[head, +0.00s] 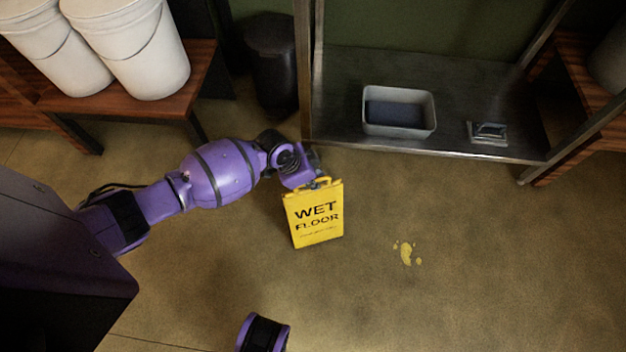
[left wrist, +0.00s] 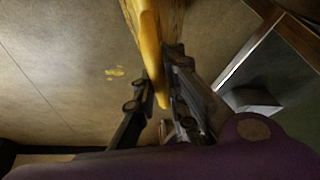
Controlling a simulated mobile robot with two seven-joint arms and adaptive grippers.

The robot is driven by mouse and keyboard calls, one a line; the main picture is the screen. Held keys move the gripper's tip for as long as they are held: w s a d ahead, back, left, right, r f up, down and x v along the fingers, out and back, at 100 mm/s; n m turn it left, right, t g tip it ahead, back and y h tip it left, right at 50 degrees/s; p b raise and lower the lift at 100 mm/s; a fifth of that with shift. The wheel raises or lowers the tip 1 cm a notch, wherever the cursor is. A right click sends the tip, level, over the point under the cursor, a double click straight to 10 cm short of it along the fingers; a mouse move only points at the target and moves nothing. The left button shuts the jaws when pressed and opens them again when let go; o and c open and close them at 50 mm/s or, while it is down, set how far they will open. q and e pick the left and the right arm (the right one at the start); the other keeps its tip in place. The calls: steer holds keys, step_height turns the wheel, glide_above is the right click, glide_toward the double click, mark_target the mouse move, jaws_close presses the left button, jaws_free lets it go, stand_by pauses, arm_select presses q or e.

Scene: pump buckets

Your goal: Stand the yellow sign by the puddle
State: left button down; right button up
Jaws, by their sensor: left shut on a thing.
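The yellow sign (head: 315,220), lettered "WET FLOOR", is upright in the head view, to the left of the puddle. My left gripper (head: 319,183) is at the top of the sign and shut on it. In the left wrist view the fingers (left wrist: 160,108) close around the sign's yellow top edge (left wrist: 151,50). The puddle (head: 406,253) is a small yellowish patch with a few drops on the floor; it also shows in the left wrist view (left wrist: 115,72). I cannot tell whether the sign's lower edge touches the floor. My right gripper is not in view.
A metal shelf unit (head: 460,95) stands behind, holding a grey-white tub (head: 427,112) and a small metal item (head: 487,132). White buckets (head: 150,60) stand on a wooden bench (head: 120,100) at left. A dark bin (head: 272,65) is beside it. Floor around the puddle is clear.

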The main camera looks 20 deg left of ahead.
arm_select(q)
steer(key=c, duration=1.8)
jaws_free()
steer(key=shift+o, duration=0.2)
steer(key=shift+r, duration=0.25)
steer(key=p+v, duration=0.4)
steer(key=v, duration=0.6)
steer(key=shift+s+a+r, duration=0.1)
steer(key=shift+s+r, duration=0.05)
steer(key=shift+r, duration=0.15)
steer(key=shift+s+a+r, duration=0.15)
steer(key=shift+s+r, duration=0.05)
steer(key=shift+r, duration=0.25)
steer(key=shift+s, duration=0.1)
